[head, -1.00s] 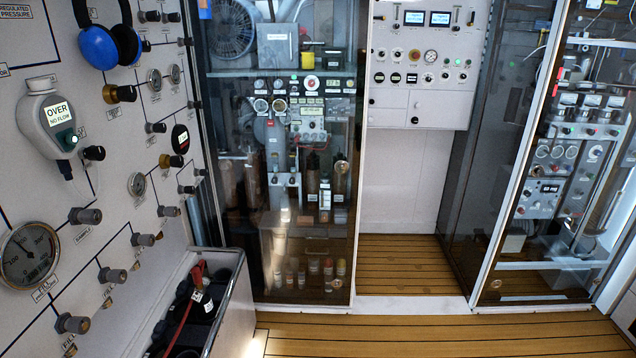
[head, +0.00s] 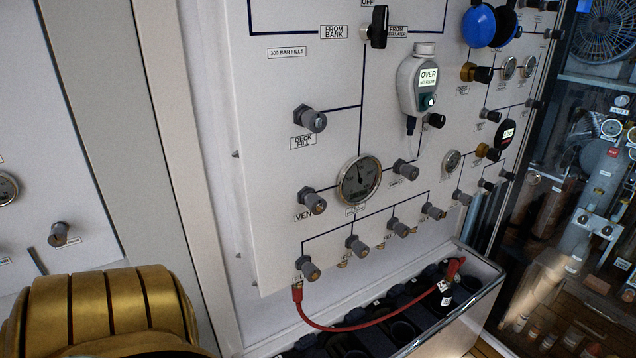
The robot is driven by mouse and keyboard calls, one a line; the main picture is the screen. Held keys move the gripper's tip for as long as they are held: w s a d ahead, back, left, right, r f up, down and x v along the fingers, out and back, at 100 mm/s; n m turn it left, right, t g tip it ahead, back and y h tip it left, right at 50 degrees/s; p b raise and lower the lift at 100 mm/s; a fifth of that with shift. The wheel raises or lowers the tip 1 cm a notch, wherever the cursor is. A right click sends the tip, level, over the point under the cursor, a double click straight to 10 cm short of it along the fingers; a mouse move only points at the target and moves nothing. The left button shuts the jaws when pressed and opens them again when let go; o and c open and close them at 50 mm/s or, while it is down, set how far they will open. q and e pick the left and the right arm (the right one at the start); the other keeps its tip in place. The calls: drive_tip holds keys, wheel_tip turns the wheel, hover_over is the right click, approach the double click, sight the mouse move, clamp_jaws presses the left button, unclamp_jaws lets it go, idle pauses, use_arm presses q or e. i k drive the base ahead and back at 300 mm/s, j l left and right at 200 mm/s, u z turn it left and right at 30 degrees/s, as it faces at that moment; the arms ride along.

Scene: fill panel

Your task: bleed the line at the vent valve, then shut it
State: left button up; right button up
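The vent valve (head: 313,202) is a grey knob on the white fill panel (head: 285,95), with a label below it that reads "VEN" before it is cut off. It sits left of a round pressure gauge (head: 359,180). Whether the valve is open or shut cannot be told. A red hose (head: 365,326) runs from the lowest left fill valve (head: 308,269) down to a dark cylinder top in the open bin. A gold ribbed part of my own body fills the lower left corner. Neither of my grippers is in view.
The bin (head: 484,290) stands under the panel with several dark cylinders. A grey-white analyser (head: 418,82) reading "OVER" and blue ear defenders (head: 480,25) are on the panel. The panel's left edge stands out from the wall. A glass cabinet is at the right.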

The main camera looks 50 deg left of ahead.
sight(315, 203)
drive_tip(key=u, duration=1.75)
drive_tip(key=i+j+z, duration=0.1)
